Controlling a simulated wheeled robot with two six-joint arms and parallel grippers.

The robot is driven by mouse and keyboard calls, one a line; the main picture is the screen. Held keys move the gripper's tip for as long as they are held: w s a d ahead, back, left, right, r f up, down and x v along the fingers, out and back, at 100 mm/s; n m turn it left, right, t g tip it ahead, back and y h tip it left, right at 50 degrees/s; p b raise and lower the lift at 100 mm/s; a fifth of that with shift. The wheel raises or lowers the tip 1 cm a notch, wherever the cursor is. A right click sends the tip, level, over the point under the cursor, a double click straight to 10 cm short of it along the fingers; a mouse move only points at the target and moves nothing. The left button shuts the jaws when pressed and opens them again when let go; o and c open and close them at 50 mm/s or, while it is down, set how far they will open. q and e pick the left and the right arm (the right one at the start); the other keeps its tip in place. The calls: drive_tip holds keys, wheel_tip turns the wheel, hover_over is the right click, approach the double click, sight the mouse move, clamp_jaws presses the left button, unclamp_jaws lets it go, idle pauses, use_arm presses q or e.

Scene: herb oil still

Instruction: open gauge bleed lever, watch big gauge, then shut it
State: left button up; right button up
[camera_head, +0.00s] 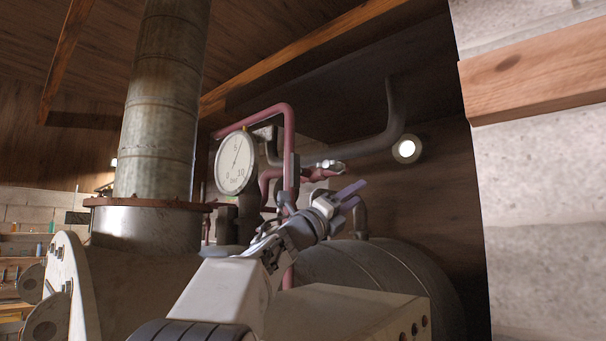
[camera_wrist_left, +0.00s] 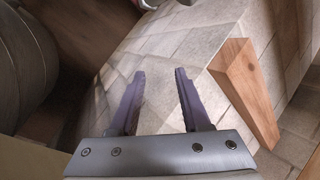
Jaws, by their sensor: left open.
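The big gauge (camera_head: 236,163), a round white dial marked 0, 5 and 10, faces me left of the red pipe (camera_head: 289,150). Its dark needle leans up near the 5. A small pale valve fitting (camera_head: 331,164) sits on a red branch right of that pipe; I cannot tell for sure whether it is the bleed lever. My left gripper (camera_head: 352,190), with purple fingers, is just below and right of this fitting, apart from it. In the left wrist view the gripper (camera_wrist_left: 159,75) is open with nothing between its fingers. My right gripper is not in view.
A thick metal column (camera_head: 165,100) rises at the left. A dark pipe (camera_head: 375,147) bends behind the fitting, near a round light (camera_head: 406,149). A large grey tank (camera_head: 385,275) lies below. A pale wall (camera_head: 545,220) with a wooden beam (camera_head: 540,72) bounds the right side.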

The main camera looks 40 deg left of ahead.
sight(292, 168)
use_arm(q)
drive_tip(key=s+a+r+m+y, duration=0.2)
drive_tip(key=s+a+m, duration=0.25)
drive_tip(key=a, duration=0.45)
drive_tip(key=s+a+r+m+y, duration=0.2)
drive_tip(key=s+a+m, duration=0.1)
drive_tip(key=s+a, duration=0.4)
drive_tip(key=p+x, duration=0.2)
drive_tip(key=x, duration=0.1)
drive_tip(key=a+p+x, duration=0.1)
drive_tip(key=p+x, duration=0.1)
drive_tip(key=x, duration=0.1)
drive_tip(key=p+x, duration=0.3)
drive_tip(key=shift+w+a+r, duration=0.2)
drive_tip(key=shift+w, duration=0.25)
drive_tip(key=shift+w+p, duration=0.4)
drive_tip(key=shift+w, duration=0.15)
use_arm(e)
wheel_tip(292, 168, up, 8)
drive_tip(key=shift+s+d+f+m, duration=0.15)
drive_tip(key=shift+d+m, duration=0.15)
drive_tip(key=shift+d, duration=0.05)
use_arm(q)
drive_tip(key=shift+y, duration=0.4)
clamp_jaws()
